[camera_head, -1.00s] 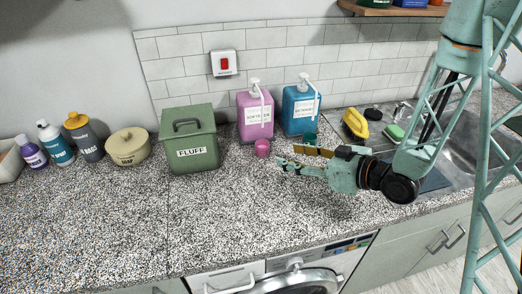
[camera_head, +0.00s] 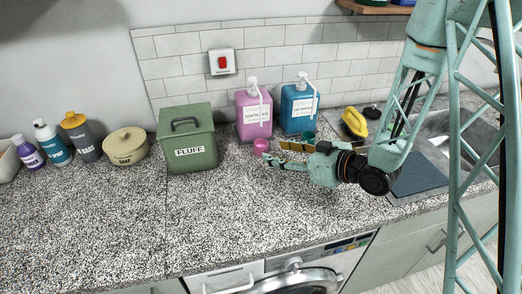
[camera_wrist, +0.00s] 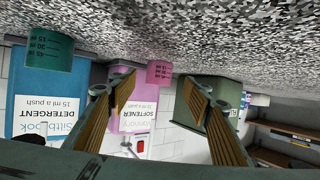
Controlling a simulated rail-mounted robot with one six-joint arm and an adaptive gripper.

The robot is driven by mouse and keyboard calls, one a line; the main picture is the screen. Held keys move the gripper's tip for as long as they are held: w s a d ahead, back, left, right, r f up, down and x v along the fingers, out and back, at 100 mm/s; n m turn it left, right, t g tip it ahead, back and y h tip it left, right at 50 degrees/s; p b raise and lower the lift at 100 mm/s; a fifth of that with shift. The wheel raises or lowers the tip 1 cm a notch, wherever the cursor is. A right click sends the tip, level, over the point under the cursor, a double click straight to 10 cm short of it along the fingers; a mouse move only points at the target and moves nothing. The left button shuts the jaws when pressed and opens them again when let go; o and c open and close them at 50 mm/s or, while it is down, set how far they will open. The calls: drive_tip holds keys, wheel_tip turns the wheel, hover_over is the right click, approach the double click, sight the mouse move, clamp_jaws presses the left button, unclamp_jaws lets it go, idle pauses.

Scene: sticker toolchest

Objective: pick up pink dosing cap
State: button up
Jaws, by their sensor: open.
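The pink dosing cap (camera_head: 260,146) stands on the speckled counter in front of the pink softener bottle (camera_head: 254,115). It also shows in the wrist view (camera_wrist: 159,72), in an upside-down picture, between and beyond the two fingers. My gripper (camera_head: 274,151) is open and empty, low over the counter just right of the cap, fingers pointing left toward it. In the wrist view my gripper (camera_wrist: 156,82) has its fingers spread on either side of the cap. I cannot tell whether a fingertip touches it.
A green dosing cap (camera_head: 308,138) stands behind my gripper, in front of the blue detergent bottle (camera_head: 299,110). The green FLUFF box (camera_head: 188,142) is close left of the pink cap. A beige pot (camera_head: 127,147) and several bottles stand farther left. The front counter is clear.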

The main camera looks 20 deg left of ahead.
sight(266, 147)
drive_tip(key=shift+x, duration=1.6)
drive_tip(key=shift+r+b+x, duration=0.15)
drive_tip(key=shift+b+x, duration=0.25)
drive_tip(key=shift+x, duration=0.85)
drive_tip(key=shift+r+b+x, duration=0.2)
drive_tip(key=shift+b+x, duration=0.2)
drive_tip(key=shift+x, duration=0.9)
drive_tip(key=shift+w+a, duration=0.1)
drive_tip(key=c, duration=0.8)
